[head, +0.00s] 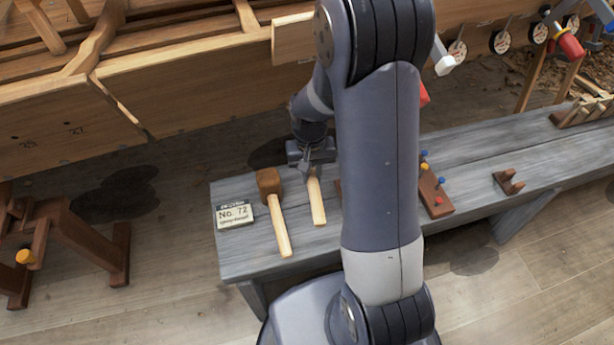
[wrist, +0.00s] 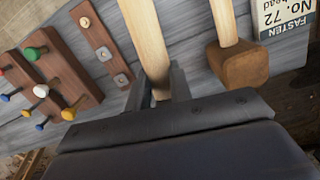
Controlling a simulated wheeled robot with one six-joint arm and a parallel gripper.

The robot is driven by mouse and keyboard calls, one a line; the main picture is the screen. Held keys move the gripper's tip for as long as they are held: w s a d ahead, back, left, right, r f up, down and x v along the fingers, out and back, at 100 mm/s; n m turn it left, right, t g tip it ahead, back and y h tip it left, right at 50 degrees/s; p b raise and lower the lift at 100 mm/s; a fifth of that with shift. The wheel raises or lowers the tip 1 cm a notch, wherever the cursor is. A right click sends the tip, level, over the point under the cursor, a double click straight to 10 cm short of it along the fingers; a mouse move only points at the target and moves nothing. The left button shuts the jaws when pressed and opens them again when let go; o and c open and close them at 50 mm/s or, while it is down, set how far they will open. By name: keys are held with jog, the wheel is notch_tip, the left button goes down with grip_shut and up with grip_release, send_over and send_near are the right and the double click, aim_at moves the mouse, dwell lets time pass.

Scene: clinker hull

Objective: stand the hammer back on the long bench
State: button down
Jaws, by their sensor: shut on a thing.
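My gripper (head: 312,168) is over the left part of the long grey bench (head: 470,170). Its jaws are shut on a pale wooden handle (head: 317,203), which I take for the hammer. In the wrist view the handle (wrist: 145,40) runs from between the fingers (wrist: 161,92) to the top edge. The hammer's head is hidden by my gripper. I cannot tell whether the handle touches the bench. A mallet with a brown block head (head: 268,181) lies just left of it; its head (wrist: 238,66) shows right of the fingers in the wrist view.
A "No. 72" card (head: 234,215) is at the bench's left end. Right of my arm are a block with coloured pegs (head: 434,192) and a small pegged block (head: 508,182). A strip with metal studs (wrist: 99,43) shows in the wrist view. A wooden hull (head: 190,88) stands behind the bench.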

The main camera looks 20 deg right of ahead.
jog(key=shift+w+a+f+b, duration=0.1)
jog(key=shift+w+f+b, duration=0.3)
jog(key=shift+f+b, duration=0.25)
notch_tip(320, 180, down, 8)
jog(key=b, duration=0.6)
jog(key=shift+r, duration=0.25)
jog(key=shift+f+b, duration=0.5)
jog(key=c, duration=1.2)
grip_release()
jog(key=shift+s, duration=0.1)
notch_tip(320, 180, up, 8)
jog(key=p, duration=0.6)
jog(key=shift+p, duration=0.35)
